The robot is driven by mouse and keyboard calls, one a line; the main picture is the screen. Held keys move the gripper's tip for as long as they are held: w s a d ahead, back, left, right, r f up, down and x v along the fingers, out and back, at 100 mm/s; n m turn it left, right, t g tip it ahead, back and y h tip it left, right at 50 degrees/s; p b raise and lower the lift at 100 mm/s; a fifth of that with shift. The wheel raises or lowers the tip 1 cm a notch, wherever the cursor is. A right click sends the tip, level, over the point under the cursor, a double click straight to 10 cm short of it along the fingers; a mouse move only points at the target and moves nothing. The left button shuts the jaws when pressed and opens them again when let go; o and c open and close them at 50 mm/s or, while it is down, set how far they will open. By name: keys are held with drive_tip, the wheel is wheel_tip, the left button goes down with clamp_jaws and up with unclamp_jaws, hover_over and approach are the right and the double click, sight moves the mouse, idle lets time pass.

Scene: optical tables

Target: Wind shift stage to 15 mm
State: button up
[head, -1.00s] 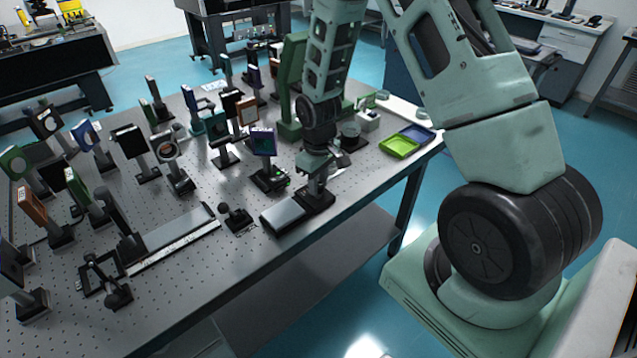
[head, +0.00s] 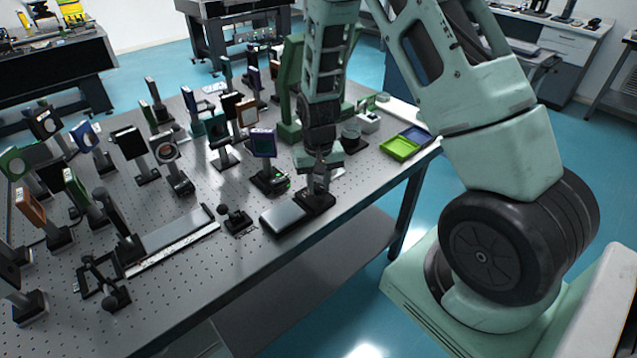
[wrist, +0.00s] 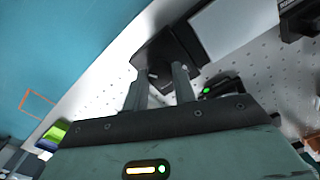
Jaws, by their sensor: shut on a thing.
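My gripper (head: 318,185) points down at the right end of a low stage by the table's front edge. The stage has a grey slab (head: 283,219) and a black end block (head: 316,203). In the wrist view my two fingers (wrist: 160,88) reach to the black end block (wrist: 172,52), with the grey slab (wrist: 235,22) beyond it. The fingers are shut on a small part at the block, apparently its knob. The knob is mostly hidden by the fingers. I cannot read any scale or millimetre value on this stage.
A post with a purple-framed optic (head: 264,145) and a green-lit base stands close behind the stage. A black joystick-like piece (head: 235,218) and a long rail with a pale scale strip (head: 175,245) lie to the left. Green (head: 399,149) and blue trays sit right.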

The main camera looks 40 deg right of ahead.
sight(318, 186)
drive_tip(key=shift+w, duration=0.1)
idle(0.3)
drive_tip(key=o, duration=1)
wheel_tip(318, 186, up, 18)
drive_tip(key=b, duration=0.1)
drive_tip(key=shift+f+b, duration=0.25)
drive_tip(key=shift+b, duration=0.15)
drive_tip(key=s+a+r+n, duration=0.1)
drive_tip(key=s+a+n, duration=0.25)
drive_tip(key=a, duration=0.45)
drive_tip(key=s+a+n, duration=0.3)
drive_tip(key=s+a, duration=0.2)
drive_tip(key=a, duration=0.4)
drive_tip(key=s+a+n, duration=0.3)
drive_tip(key=s, duration=0.4)
drive_tip(key=s+a+n, duration=0.3)
drive_tip(key=s+a, duration=0.1)
drive_tip(key=s, duration=0.4)
drive_tip(key=shift+a+f+y, duration=0.15)
drive_tip(key=shift+a+y, duration=0.15)
